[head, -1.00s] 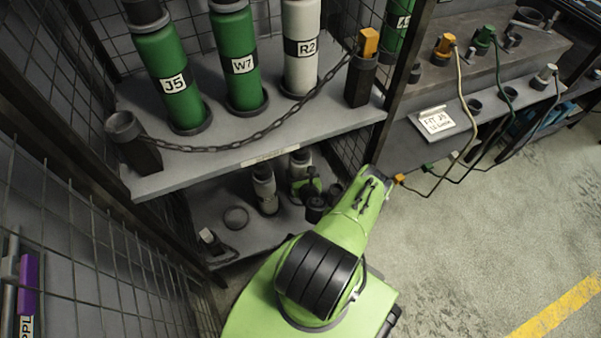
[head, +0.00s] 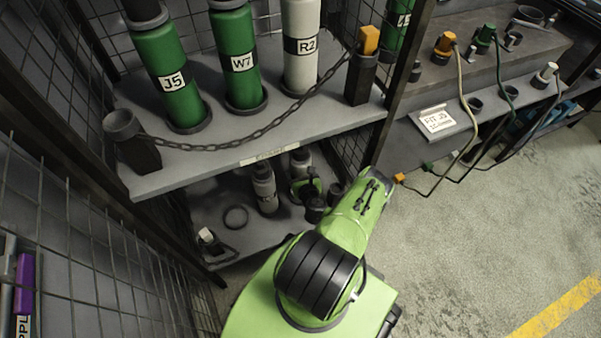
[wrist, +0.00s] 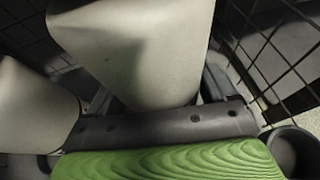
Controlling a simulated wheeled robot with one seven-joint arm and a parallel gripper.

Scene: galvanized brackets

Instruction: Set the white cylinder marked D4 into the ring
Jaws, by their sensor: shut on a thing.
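My gripper (head: 305,190) is low over the bottom shelf, partly hidden by my arm. It is shut on a white cylinder (head: 301,161), which fills the middle of the wrist view (wrist: 135,50). The held cylinder looks tilted in the wrist view. No D4 mark is readable on it. A dark ring (head: 225,218) lies on the bottom shelf, left of the gripper and apart from the held cylinder. It looks empty.
Another pale cylinder (head: 264,188) stands between the ring and my gripper; one pale cylinder also shows at left in the wrist view (wrist: 35,108). The upper shelf (head: 220,150) hangs above, with cylinders J5, W7 and R2 behind a chain (head: 225,148). Mesh walls flank it.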

